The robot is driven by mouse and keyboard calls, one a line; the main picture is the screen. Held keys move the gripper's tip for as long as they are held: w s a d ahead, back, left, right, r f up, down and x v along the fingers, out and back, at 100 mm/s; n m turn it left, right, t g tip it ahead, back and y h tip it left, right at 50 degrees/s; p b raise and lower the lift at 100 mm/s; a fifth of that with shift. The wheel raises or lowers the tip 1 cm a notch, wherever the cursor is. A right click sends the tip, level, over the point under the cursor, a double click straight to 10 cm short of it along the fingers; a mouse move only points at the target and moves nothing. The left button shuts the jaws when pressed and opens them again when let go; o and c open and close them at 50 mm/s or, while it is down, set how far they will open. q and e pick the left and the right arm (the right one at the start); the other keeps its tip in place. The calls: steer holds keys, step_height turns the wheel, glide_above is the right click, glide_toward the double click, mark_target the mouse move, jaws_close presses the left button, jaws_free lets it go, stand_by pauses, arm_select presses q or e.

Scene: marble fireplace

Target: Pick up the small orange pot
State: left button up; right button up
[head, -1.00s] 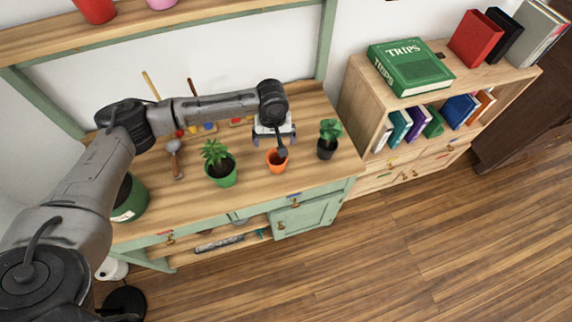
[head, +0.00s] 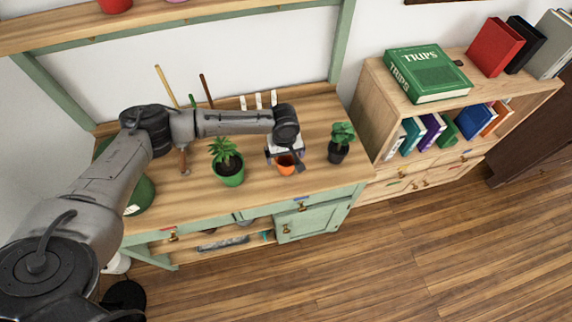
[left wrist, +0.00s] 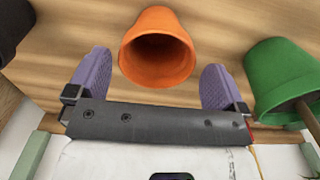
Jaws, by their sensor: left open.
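The small orange pot (head: 286,169) stands on the wooden tabletop between two potted plants, partly hidden by my left gripper in the head view. In the left wrist view the orange pot (left wrist: 157,62) is large and centred, its dark open mouth facing the camera. My left gripper (head: 285,155) is at the pot. Its two purple fingers are spread wide and show on either side of the pot in the left wrist view, with visible gaps and no clear contact. My right gripper is not in view.
A green pot with a plant (head: 228,170) stands to the left, and a dark pot with a plant (head: 340,145) to the right, both close by. A trowel (head: 184,162) lies further left. A bookshelf (head: 375,95) stands right of the green-framed table (head: 250,198).

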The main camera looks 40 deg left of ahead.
mark_target(286, 163)
arm_select(q)
steer(key=f, duration=0.1)
steer(key=f+b, duration=0.1)
steer(key=f, duration=0.2)
steer(key=shift+d, duration=0.3)
steer(key=shift+f+b, duration=0.3)
steer(key=shift+f, duration=0.25)
steer(key=c, duration=1)
steer(key=shift+r, duration=0.1)
